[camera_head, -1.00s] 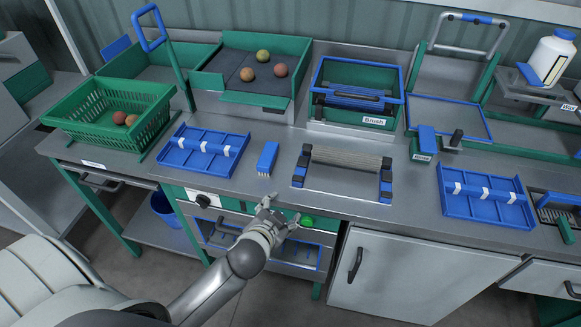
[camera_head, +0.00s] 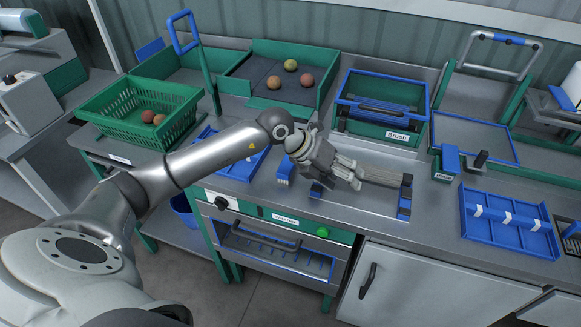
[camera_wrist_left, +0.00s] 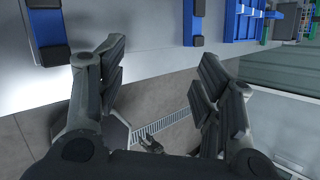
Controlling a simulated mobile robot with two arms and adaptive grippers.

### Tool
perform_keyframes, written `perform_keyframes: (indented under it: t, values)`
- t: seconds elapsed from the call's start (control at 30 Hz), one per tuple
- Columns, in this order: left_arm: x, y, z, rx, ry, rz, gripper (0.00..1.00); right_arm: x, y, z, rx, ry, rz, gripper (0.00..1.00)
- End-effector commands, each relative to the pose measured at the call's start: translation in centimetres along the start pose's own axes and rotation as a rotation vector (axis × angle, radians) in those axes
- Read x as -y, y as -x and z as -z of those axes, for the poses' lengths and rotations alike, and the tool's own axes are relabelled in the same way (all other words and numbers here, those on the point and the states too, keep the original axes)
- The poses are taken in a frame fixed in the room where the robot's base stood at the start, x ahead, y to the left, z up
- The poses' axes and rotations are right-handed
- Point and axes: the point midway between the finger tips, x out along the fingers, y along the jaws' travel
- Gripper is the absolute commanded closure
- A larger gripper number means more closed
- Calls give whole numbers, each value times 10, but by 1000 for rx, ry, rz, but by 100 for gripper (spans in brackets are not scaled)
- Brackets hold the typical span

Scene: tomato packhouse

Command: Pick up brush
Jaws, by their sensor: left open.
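The brush (camera_head: 285,170), a small blue block with pale bristles, lies on the grey worktop. My left arm and hand partly hide it in the head view. My left gripper (camera_head: 356,172) is open and empty, to the right of the brush, above the left part of the roller stand. In the left wrist view its two fingers (camera_wrist_left: 157,75) are spread apart with nothing between them. I cannot make out the brush in that view. My right gripper is not in view.
The roller stand (camera_head: 404,205) is under and right of the hand. A blue divided tray (camera_head: 240,168) lies left of the brush, partly behind my arm. A green basket (camera_head: 125,115) and a bin labelled "Brush" (camera_head: 400,134) stand farther back. Another blue tray (camera_head: 505,225) is at right.

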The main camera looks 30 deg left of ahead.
Motion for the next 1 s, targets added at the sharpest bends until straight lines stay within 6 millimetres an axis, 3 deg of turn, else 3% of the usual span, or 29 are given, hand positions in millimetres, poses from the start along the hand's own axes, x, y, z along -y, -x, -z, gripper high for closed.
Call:
perform_keyframes:
  t: [0.03, 0.1, 0.2, 0.37, 0.47, 0.7, 1.0]
  values:
    - [-31, 17, -14, 1, -20, -138, 39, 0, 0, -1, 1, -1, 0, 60]
    - [-70, 40, -26, -1, -23, -312, 39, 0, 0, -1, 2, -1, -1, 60]
    - [-110, 74, -40, 8, -8, -504, 39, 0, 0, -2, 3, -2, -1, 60]
    - [-140, 104, -49, 18, 19, -656, 39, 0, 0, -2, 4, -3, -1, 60]
    - [-149, 101, -50, 17, 26, -676, 39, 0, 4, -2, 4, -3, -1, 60]
    - [-170, 72, -50, 16, 24, -673, 39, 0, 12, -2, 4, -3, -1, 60]
    - [-181, 48, -50, 15, 23, -670, 39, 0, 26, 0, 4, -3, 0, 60]
